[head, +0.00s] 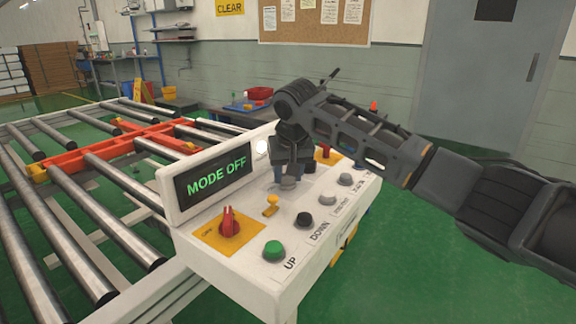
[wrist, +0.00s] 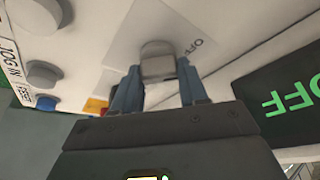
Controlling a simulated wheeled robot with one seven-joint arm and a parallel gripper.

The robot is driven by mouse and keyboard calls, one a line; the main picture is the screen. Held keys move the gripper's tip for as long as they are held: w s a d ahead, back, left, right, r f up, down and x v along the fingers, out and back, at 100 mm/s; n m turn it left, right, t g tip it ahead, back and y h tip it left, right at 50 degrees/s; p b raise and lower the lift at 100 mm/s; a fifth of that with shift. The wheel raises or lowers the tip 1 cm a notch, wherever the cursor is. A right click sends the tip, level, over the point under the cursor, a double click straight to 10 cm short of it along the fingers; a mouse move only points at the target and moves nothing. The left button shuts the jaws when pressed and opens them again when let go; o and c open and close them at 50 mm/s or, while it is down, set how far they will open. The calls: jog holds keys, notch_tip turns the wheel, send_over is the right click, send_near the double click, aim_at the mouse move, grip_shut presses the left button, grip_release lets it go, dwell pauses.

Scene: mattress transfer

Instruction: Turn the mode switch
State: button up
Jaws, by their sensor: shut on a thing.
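The mode switch is a grey knob (head: 288,183) on the white control panel (head: 195,250). My gripper (head: 287,168) comes down over it from above and is shut on it. In the wrist view the knob (wrist: 158,62) sits between my two blue-grey fingers (wrist: 157,92), with the printed word OFF on the plate beside it. The display (head: 214,177) on the panel reads MODE OFF in green. My gripper hides part of the knob and the panel behind it in the head view.
A red rotary switch (head: 228,222) on a yellow plate, a small yellow switch (head: 271,205), a green button (head: 273,250), a black button (head: 304,219) and grey buttons (head: 327,200) surround it. A roller conveyor (head: 100,180) lies left. A grey door (head: 480,80) stands behind.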

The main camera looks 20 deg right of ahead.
jog(key=shift+s+a+r+m+p, duration=0.15)
jog(key=shift+r+m+p, duration=0.2)
jog(key=shift+p, duration=0.9)
jog(key=shift+f+m+p, duration=0.15)
jog(key=shift+m+p, duration=0.1)
jog(key=shift+p, duration=0.3)
jog(key=m+h+p, duration=0.1)
jog(key=m+p, duration=0.1)
jog(key=shift+f+g+p, duration=0.1)
jog(key=shift+g+p, duration=0.2)
jog(key=shift+p, duration=0.1)
jog(key=m+h+p, duration=0.1)
jog(key=m, duration=0.1)
jog(key=shift+f+m+g, duration=0.1)
jog(key=shift+m+g, duration=0.2)
jog(key=shift+m, duration=0.1)
jog(key=shift+w+m+g+h, duration=0.2)
jog(key=shift+m+g+h, duration=0.25)
jog(key=shift+m, duration=1.05)
jog(key=o, duration=1.1)
jog(key=shift+c, duration=0.2)
